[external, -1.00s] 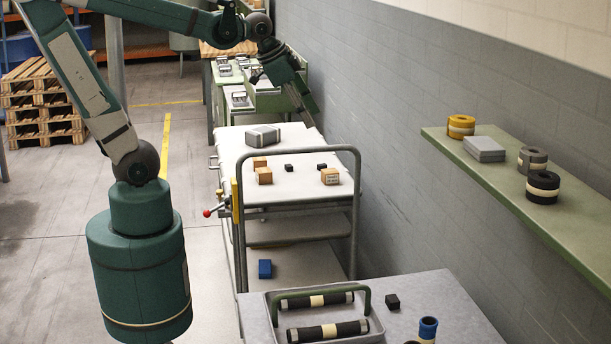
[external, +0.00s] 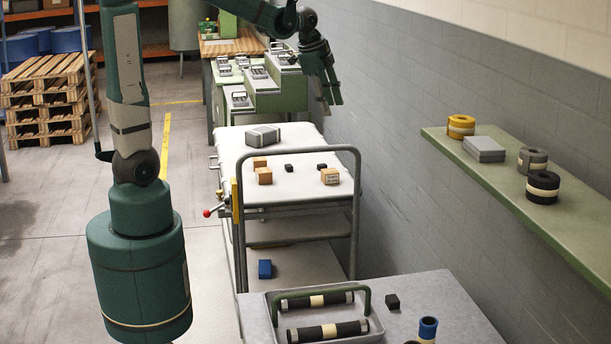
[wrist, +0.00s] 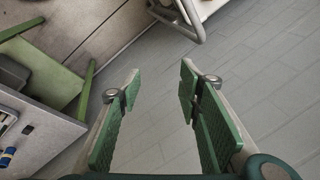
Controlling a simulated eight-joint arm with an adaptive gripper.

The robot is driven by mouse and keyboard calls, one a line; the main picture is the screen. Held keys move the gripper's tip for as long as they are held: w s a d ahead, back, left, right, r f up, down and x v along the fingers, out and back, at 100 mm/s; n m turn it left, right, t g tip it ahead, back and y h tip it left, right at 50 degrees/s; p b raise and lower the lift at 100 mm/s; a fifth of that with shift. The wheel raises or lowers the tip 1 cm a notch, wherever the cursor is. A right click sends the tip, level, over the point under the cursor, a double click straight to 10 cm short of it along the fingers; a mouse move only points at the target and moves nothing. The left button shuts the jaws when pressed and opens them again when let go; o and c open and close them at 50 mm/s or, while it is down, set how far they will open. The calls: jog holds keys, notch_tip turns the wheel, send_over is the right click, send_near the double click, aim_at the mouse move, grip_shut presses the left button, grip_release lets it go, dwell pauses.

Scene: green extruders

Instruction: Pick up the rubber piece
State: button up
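No piece is clearly marked as rubber. Small black blocks fit best: two lie on the white cart top, one near its middle (external: 289,167) and one further right (external: 322,166). Another black block (external: 392,301) lies on the grey front table, beside the tray.
The cart (external: 232,150) carries cardboard boxes (external: 330,176) and a grey box (external: 263,135), with a tall tube handle (external: 357,215) at its near end. A wall shelf (external: 500,190) holds tape rolls. A tray (external: 375,327) with dark rollers sits on the front table.

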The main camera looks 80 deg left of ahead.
jog(key=w+a+f+m+g, duration=0.1)
jog(key=w+a+f, duration=0.15)
jog(key=a, duration=0.45)
jog(key=w+a+f+m, duration=0.1)
jog(key=a+f+m, duration=0.15)
jog(key=a, duration=0.55)
jog(key=m+g+h, duration=0.2)
jog(key=m, duration=0.4)
send_over(289, 166)
jog(key=shift+a+f+b, duration=0.15)
jog(key=shift+f+b, duration=0.15)
jog(key=shift+f, duration=12.6)
jog(key=shift+f, duration=1.3)
jog(key=shift+w+f, duration=0.1)
jog(key=shift+f, duration=2.5)
